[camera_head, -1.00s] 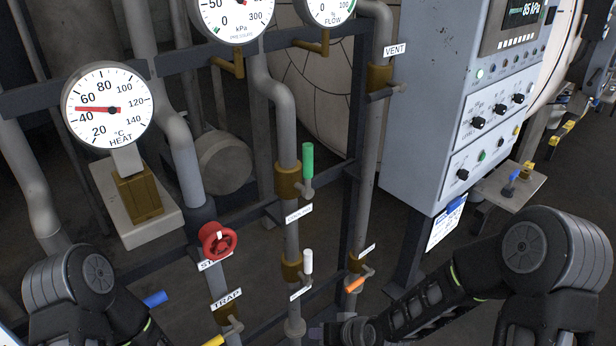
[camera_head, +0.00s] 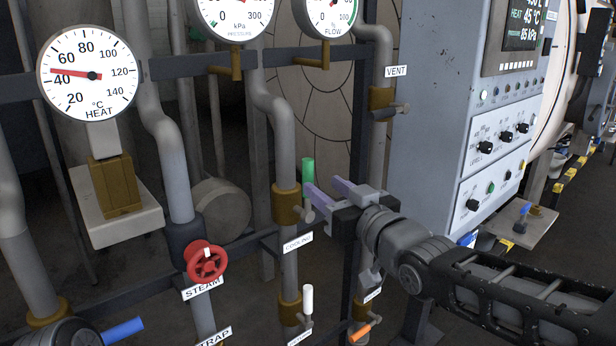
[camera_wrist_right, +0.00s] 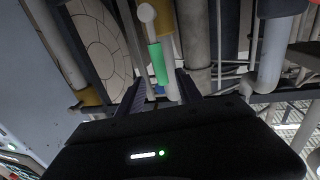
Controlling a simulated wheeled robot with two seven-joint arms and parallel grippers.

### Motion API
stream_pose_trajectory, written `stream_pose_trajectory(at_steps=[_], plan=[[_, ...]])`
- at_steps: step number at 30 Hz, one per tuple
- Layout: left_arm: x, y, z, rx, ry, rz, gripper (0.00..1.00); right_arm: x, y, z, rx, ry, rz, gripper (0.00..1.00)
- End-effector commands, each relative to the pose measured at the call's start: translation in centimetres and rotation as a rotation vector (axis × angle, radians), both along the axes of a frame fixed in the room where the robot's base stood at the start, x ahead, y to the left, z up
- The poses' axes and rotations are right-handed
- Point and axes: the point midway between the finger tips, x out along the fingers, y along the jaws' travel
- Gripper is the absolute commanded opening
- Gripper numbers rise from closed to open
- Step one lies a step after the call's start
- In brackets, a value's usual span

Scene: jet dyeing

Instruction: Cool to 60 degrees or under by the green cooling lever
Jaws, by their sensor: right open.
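The green cooling lever (camera_head: 308,171) stands upright on a brass valve (camera_head: 286,205) above the COOLING label (camera_head: 298,243). My right gripper (camera_head: 322,188) is open, its two fingers just right of the lever. In the right wrist view the lever (camera_wrist_right: 158,63) shows beyond and between the open fingertips (camera_wrist_right: 160,88); I cannot tell whether they touch it. The HEAT gauge (camera_head: 88,74) has its red needle a little above 40, and the panel screen (camera_head: 524,20) reads HEAT 45 °C. My left gripper is out of view.
The red STEAM wheel (camera_head: 206,261) is lower left of the lever. A white-handled valve (camera_head: 308,299) and an orange handle (camera_head: 360,333) sit below. The VENT valve (camera_head: 382,98) is up right. The control cabinet (camera_head: 430,120) stands close on the right. A blue handle (camera_head: 124,330) is lower left.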

Motion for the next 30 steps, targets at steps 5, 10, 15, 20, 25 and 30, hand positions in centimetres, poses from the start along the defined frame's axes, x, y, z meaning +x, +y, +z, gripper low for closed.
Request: stream_pose_trajectory(at_steps=[5, 10, 15, 20, 25, 30], plan=[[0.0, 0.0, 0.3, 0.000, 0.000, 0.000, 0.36, 1.8, 0.9, 0.0, 0.000, 0.002, 0.002, 0.42], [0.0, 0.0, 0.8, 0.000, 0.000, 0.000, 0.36, 4.2, 2.1, 0.0, 0.001, 0.004, 0.002, 0.42], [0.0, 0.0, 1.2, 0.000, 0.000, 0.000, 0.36, 6.2, 2.9, 0.0, 0.000, 0.002, 0.001, 0.42], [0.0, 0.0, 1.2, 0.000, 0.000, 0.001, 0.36, 6.8, 3.2, -0.1, 0.001, 0.002, 0.000, 0.42], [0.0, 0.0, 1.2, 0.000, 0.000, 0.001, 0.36, 6.8, 3.1, -0.1, 0.001, 0.002, 0.000, 0.42], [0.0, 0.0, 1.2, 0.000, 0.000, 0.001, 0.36, 6.8, 3.1, -0.1, 0.001, 0.002, 0.000, 0.32]])
